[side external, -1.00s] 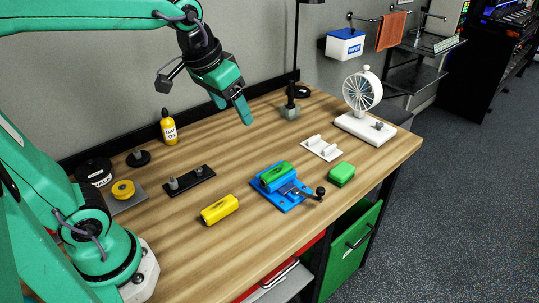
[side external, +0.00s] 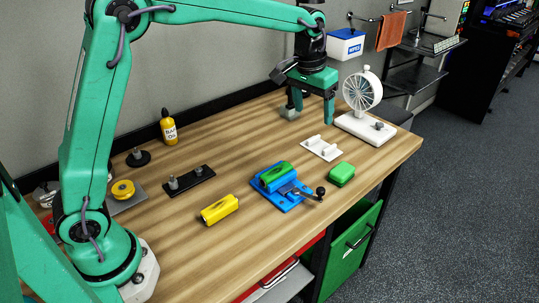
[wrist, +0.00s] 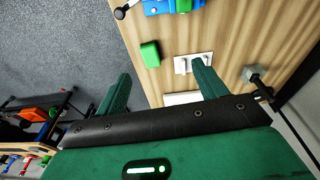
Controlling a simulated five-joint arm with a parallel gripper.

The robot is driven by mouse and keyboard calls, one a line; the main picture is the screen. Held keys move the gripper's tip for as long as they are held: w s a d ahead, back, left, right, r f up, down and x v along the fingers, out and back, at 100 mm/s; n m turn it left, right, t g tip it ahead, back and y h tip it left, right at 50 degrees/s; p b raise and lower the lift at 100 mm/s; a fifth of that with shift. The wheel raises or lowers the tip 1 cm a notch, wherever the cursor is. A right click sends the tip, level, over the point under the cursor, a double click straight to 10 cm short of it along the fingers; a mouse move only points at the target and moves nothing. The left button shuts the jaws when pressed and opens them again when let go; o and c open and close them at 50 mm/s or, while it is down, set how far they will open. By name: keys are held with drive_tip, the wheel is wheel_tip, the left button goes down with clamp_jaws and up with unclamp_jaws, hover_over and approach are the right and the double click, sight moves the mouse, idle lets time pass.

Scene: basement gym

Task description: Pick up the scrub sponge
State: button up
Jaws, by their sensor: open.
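A plain green rounded block (side external: 341,174), the likeliest scrub sponge, lies on the wooden bench right of a blue crank vise. I cannot make out a scrub surface on it. It also shows in the wrist view (wrist: 150,54), beyond my fingertips and left of the gap's middle. My gripper (side external: 313,106) is open and empty, raised above the back of the bench, behind the block and apart from it. Its two fingers spread wide in the wrist view (wrist: 164,76).
The blue vise (side external: 291,204) holds another green block (side external: 277,173). A white bracket plate (side external: 321,149) and a white fan-like wheel (side external: 362,92) stand near my gripper. A yellow bottle (side external: 169,129) is at the back.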

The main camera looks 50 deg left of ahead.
drive_tip(key=w+d+f, duration=0.2)
drive_tip(key=w+f, duration=0.4)
drive_tip(key=g, duration=0.2)
hover_over(340, 171)
wheel_tip(340, 171, down, 8)
drive_tip(key=shift+a+r, duration=0.1)
drive_tip(key=shift+r, duration=0.1)
drive_tip(key=shift+w+d+f, duration=0.15)
drive_tip(key=shift+d+f, duration=0.05)
drive_tip(key=shift+f, duration=0.4)
drive_tip(key=shift+s+f, duration=0.2)
drive_tip(key=shift+f, duration=3.7)
drive_tip(key=c, duration=1.1)
drive_tip(key=shift+o, duration=0.2)
drive_tip(key=shift+r, duration=0.15)
